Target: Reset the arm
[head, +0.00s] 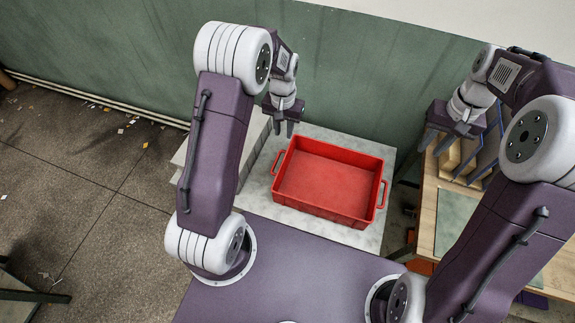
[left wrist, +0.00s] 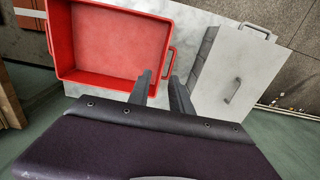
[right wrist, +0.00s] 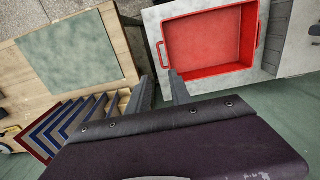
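My left gripper (head: 284,128) hangs above the back left corner of a red tray (head: 322,218), fingers pointing down. In the left wrist view its two fingers (left wrist: 160,92) are apart with nothing between them. My right gripper (head: 432,143) hangs to the right of the tray, above the wooden table. In the right wrist view its fingers (right wrist: 161,92) are also apart and empty. The red tray is empty and shows in both wrist views. Neither gripper touches it.
The tray stands on a pale grey surface (head: 357,237), with a grey case with handles (left wrist: 236,70) beside it. A wooden table (head: 428,198) on the right holds a green mat (head: 455,220) and a rack of blue-edged boards (right wrist: 75,123). A green wall (head: 370,70) stands behind.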

